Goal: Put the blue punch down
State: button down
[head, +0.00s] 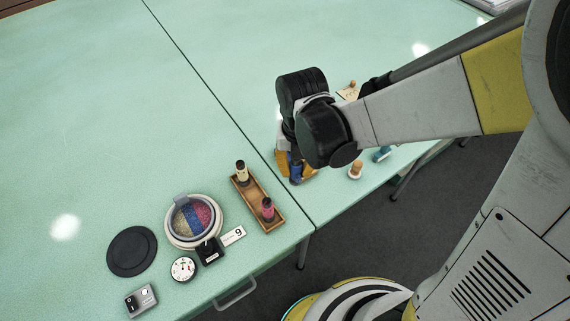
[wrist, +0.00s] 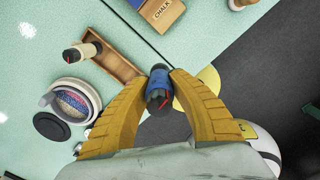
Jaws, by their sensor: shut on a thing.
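My gripper (head: 296,168) is over the right-hand table section, to the right of a wooden tray. Its yellow fingers are shut on the blue punch (wrist: 159,88), which shows between the fingertips in the wrist view. In the head view the blue punch (head: 295,173) is partly hidden by the fingers. I cannot tell whether its lower end touches the table. The wooden tray (head: 254,199) holds a cream punch (head: 241,171) at its far end and a pink punch (head: 267,208) at its near end. The tray (wrist: 118,62) also shows in the wrist view.
Left of the tray are a round bowl of coloured grains (head: 191,222), a black disc (head: 132,251), a dial (head: 184,269) and a number 9 card (head: 233,236). A chalk box (wrist: 163,12) and wooden-handled stamps (head: 355,170) are near my arm. The far left table is clear.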

jog(key=shift+a+f, duration=0.1)
jog(key=shift+f, duration=0.1)
jog(key=a+f+b, duration=0.1)
jog(key=a+f, duration=0.1)
jog(key=a, duration=0.1)
jog(key=a+f+b, duration=0.1)
jog(key=a+f, duration=0.1)
jog(key=a, duration=0.2)
jog(key=w+a+f+b, duration=0.1)
jog(key=a+f+b, duration=0.1)
jog(key=a, duration=0.2)
jog(key=shift+f, duration=0.35)
jog(key=shift+f+b, duration=1)
jog(key=shift+f, duration=0.95)
jog(key=shift+f, duration=0.1)
jog(key=c, duration=1.2)
grip_release()
jog(key=shift+c, duration=0.2)
notch_tip(320, 180, up, 12)
jog(key=p, duration=0.4)
jog(key=shift+s+p, duration=0.2)
jog(key=shift+p, duration=0.1)
